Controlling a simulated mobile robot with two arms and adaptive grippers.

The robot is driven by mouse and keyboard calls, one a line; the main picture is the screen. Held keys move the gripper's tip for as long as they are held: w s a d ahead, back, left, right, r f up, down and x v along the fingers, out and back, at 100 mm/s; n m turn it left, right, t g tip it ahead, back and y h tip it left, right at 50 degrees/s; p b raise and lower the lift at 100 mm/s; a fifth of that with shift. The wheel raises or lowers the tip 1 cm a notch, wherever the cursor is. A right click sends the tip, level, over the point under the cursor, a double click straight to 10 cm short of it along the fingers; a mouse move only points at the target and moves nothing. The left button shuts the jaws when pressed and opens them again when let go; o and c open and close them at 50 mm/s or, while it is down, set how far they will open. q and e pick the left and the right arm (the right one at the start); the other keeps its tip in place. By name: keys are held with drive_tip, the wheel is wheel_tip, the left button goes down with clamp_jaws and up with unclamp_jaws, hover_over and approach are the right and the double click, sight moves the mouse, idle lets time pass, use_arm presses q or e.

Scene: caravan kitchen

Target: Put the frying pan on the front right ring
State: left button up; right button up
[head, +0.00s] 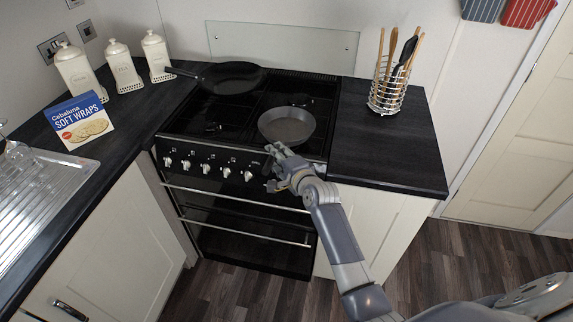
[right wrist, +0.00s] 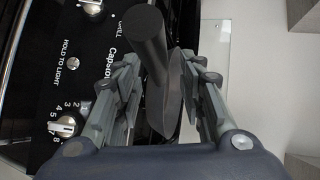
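A grey frying pan (head: 287,126) is over the front right part of the black hob, level and open side up. In the head view I cannot tell for sure whether its base touches the ring, which it hides. My right gripper (head: 278,170) is at the hob's front edge, by the pan's handle side. In the right wrist view, the pan's dark handle (right wrist: 146,38) stands between the two fingers of my right gripper (right wrist: 160,85). The fingers are spread, with space beside the handle. My left gripper is out of view.
A black pan (head: 232,77) sits at the hob's back left. A utensil rack (head: 388,92) stands on the right worktop (head: 385,150), otherwise clear. White canisters (head: 80,72) and a soft wraps box (head: 79,120) are at left. Control knobs (head: 206,168) line the cooker front.

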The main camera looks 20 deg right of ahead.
drive_tip(key=v, duration=1.1)
drive_tip(key=shift+s+b, duration=0.15)
drive_tip(key=shift+b, duration=0.3)
drive_tip(key=shift+r, duration=0.1)
drive_tip(key=s+a+f+n+g, duration=0.1)
drive_tip(key=s+f+n+g, duration=0.1)
drive_tip(key=f, duration=0.7)
drive_tip(key=s+a+f+n+g, duration=0.1)
drive_tip(key=f+n, duration=0.1)
drive_tip(key=f, duration=0.6)
drive_tip(key=s+a+f+n+g, duration=0.1)
drive_tip(key=s+f+n+g, duration=0.15)
drive_tip(key=s+f, duration=0.6)
drive_tip(key=s+f+n+g, duration=0.25)
drive_tip(key=s+f, duration=0.25)
drive_tip(key=f, duration=0.7)
drive_tip(key=s+d+f+n+g, duration=0.1)
drive_tip(key=s+f, duration=0.4)
drive_tip(key=s, duration=0.6)
drive_tip(key=s+d+f+n+g+h, duration=0.1)
drive_tip(key=s+f+n+g, duration=0.1)
drive_tip(key=s+f+n, duration=0.4)
drive_tip(key=s+d+f+n+g, duration=0.1)
drive_tip(key=s+f, duration=0.4)
drive_tip(key=s, duration=1)
drive_tip(key=shift+s+d+f+n+g+h, duration=0.15)
drive_tip(key=shift+s+d+n+g+h, duration=0.15)
drive_tip(key=shift+n+g, duration=0.7)
